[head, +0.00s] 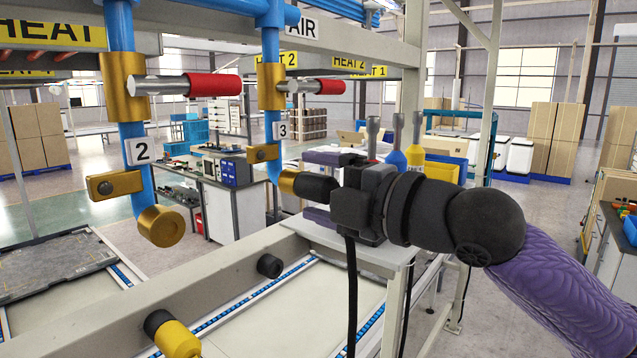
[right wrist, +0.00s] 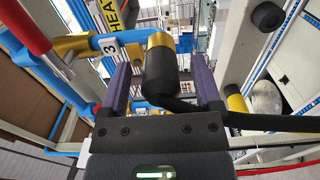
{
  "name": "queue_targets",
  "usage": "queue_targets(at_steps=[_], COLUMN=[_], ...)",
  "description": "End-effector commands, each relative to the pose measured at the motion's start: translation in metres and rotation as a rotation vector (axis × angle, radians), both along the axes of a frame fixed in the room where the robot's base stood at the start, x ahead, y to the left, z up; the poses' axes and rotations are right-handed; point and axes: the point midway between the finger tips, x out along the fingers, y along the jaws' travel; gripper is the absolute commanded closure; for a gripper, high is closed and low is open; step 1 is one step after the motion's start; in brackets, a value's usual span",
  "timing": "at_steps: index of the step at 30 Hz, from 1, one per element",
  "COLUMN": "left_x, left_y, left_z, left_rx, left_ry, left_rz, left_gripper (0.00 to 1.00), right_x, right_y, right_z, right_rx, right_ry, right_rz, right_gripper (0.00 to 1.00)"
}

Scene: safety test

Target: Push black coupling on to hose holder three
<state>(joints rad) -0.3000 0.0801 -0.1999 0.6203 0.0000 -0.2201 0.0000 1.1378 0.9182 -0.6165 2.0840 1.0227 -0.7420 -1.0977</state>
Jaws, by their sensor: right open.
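Holder three is the brass end (head: 287,181) of the blue pipe beside the number 3 plate (head: 282,130). The black coupling (head: 318,188) sits against this brass end, lying roughly level. In the right wrist view the coupling (right wrist: 160,78) meets the brass end (right wrist: 158,40), with no clear gap between them. My right gripper (head: 322,187) is open, with its purple fingers on either side of the coupling. In the right wrist view a gap shows beside the coupling between the fingers (right wrist: 161,82). A black hose (head: 350,290) hangs below the gripper. My left gripper is out of view.
To the left, the number 2 pipe ends in a bare brass holder (head: 161,227). Red-handled valves (head: 214,84) stick out above. Below is a beam with a black stub (head: 270,266) and a yellow-and-black fitting (head: 172,335). Bottles (head: 415,150) stand behind my right wrist.

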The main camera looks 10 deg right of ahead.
Motion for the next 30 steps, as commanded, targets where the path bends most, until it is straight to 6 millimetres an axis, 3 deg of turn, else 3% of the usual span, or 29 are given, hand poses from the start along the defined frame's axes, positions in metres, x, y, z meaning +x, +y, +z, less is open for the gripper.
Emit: queue_targets(at_steps=[27,30], left_x=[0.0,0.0], left_y=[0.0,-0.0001], left_z=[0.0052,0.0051], left_rx=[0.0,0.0], left_ry=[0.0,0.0], left_rz=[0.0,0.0], left_gripper=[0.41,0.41], right_x=[0.0001,0.0001], right_y=[-0.0002,-0.0002], right_z=[-0.0008,-0.0008], right_rx=[-0.001,-0.001], right_ry=[0.0,0.0], right_rz=[-0.001,-0.001], right_gripper=[0.18,0.37])
